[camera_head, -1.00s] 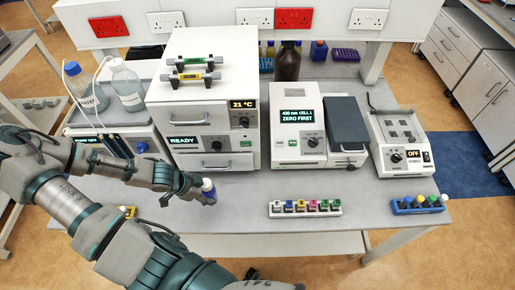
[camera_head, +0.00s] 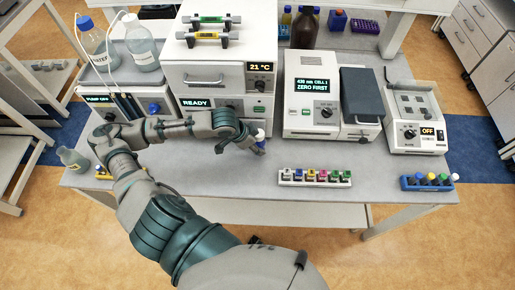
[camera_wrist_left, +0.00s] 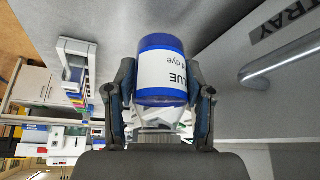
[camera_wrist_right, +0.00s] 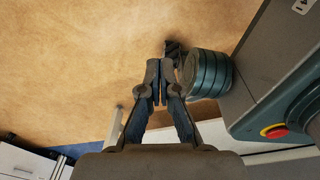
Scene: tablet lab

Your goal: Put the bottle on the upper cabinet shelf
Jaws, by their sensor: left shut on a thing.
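In the head view the bottle (camera_head: 260,135) shows small at the end of my left arm, in front of the lower right corner of the white oven. I cannot tell whether it touches the bench. My right gripper (camera_wrist_right: 159,68) appears only in its wrist view, fingers together with nothing visible between them, over the brown floor. I cannot make out an upper cabinet shelf.
The white oven (camera_head: 222,82) carries tubes on top. A photometer (camera_head: 307,97) and a heater unit (camera_head: 412,110) stand to its right. Small bottle racks (camera_head: 315,178) (camera_head: 428,183) line the front edge. Bench between is clear.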

